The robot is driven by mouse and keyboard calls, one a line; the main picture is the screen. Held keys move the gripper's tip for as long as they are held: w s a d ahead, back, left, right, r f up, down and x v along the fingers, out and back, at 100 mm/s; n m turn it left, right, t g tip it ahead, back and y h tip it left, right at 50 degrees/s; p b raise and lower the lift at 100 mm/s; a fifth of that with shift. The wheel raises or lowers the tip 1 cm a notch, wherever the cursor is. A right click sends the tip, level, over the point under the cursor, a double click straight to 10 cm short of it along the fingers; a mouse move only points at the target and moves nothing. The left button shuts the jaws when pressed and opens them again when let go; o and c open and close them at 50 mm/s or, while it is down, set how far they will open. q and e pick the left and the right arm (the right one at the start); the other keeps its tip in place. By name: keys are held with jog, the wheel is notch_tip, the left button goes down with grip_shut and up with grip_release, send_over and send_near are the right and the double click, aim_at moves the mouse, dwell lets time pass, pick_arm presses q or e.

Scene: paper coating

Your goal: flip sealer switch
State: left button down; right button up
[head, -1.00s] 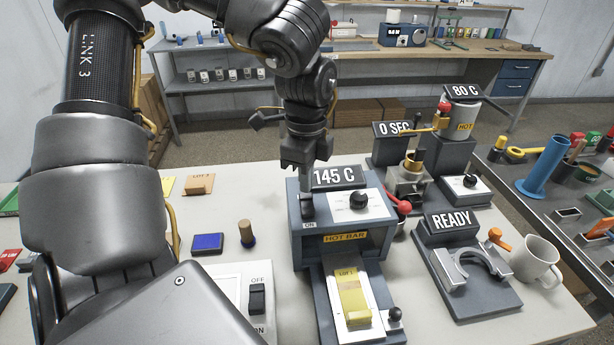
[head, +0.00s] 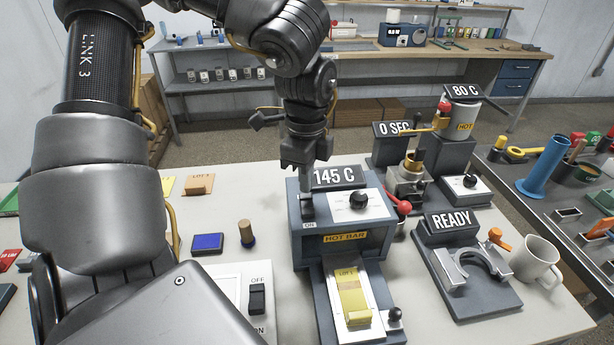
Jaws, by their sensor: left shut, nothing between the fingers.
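The sealer (head: 374,243) is a blue-grey machine with a white top panel, a black knob, a "145 C" display and a "HOT BAR" label. Its dark switch (head: 307,211) is at the left of the top, with "ON" marked below it. My left gripper (head: 308,188) points down at the switch, its fingers shut and empty. The fingertips overlap the switch in the picture; I cannot tell whether they touch it. The gripper partly hides the switch and the panel's left side. My right gripper is not in view.
A yellow packet (head: 353,301) lies on the sealer's front tray. A white panel with an OFF/ON switch (head: 257,299) is at lower left. A blue pad (head: 208,243) and wooden stamp (head: 247,233) stand left. A "READY" clamp fixture (head: 470,290) and white mug (head: 537,259) are right.

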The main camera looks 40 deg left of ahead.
aim_at(306, 199)
pick_arm(q)
jog(key=shift+f+b, duration=1.4)
jog(key=shift+b, duration=0.15)
dwell(1.0)
jog(key=shift+r+p, duration=1.8)
jog(key=shift+r, duration=1.8)
jog(key=shift+f, duration=0.1)
